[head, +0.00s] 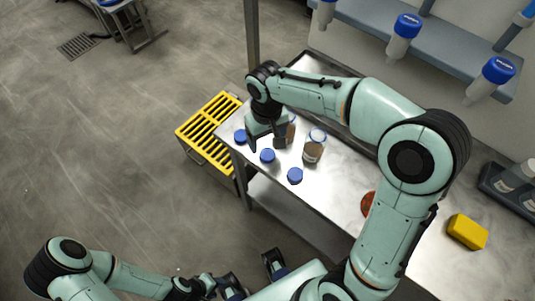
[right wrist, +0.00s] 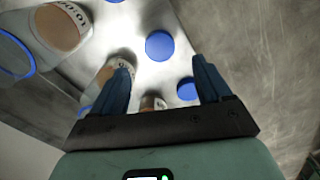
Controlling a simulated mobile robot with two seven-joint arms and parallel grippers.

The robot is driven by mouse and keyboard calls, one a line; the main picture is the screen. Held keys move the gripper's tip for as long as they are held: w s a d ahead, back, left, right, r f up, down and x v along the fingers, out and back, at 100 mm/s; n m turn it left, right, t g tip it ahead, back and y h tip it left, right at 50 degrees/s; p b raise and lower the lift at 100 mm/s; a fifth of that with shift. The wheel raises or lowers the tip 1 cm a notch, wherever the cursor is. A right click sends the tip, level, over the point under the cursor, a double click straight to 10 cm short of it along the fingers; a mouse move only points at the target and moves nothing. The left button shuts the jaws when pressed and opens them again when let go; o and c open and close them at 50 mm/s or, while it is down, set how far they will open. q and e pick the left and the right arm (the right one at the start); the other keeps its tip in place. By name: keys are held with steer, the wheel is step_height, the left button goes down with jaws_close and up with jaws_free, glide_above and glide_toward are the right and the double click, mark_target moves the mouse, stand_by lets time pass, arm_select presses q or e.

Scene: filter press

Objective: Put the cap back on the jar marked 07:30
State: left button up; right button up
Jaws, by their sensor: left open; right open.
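Brown-filled jars stand on the metal bench; one open jar (head: 313,150) shows clearly in the head view. In the right wrist view one jar (right wrist: 62,27) has a label starting like "10:0"; another (right wrist: 103,74) is partly behind a finger. I cannot read 07:30 on any jar. Three blue caps lie loose on the bench: one at the left (head: 240,136), one in the middle (head: 267,155), one nearer (head: 295,175). My right gripper (head: 266,140) is open and empty above the jars and caps. A cap (right wrist: 159,45) shows between its fingers. My left gripper (head: 252,275) is open, low, away from the bench.
A yellow slatted grate (head: 210,120) stands beside the bench's left end. A yellow block (head: 467,231) and a dark tray (head: 490,182) with bottles are at the right. A shelf (head: 450,40) with blue-capped inverted bottles hangs behind. An orange-red round thing (head: 367,203) is partly behind my right arm.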

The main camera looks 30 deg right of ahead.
mark_target(267, 153)
arm_select(q)
steer(key=shift+f, duration=0.1)
arm_select(e)
steer(key=shift+f, duration=0.6)
steer(key=shift+f+b, duration=0.35)
steer(key=shift+f, duration=2.35)
arm_select(q)
steer(key=shift+s+f, duration=0.1)
steer(key=shift+f, duration=0.25)
arm_select(e)
steer(key=shift+c, duration=0.2)
steer(key=c, duration=1)
steer(key=shift+c, duration=0.2)
steer(key=shift+r, duration=0.15)
arm_select(q)
steer(key=r+p, duration=0.1)
steer(key=w+r+p, duration=0.1)
steer(key=r+p, duration=0.1)
steer(key=shift+w+r, duration=0.2)
steer(key=shift+r, duration=0.05)
arm_select(e)
step_height(267, 153, up, 20)
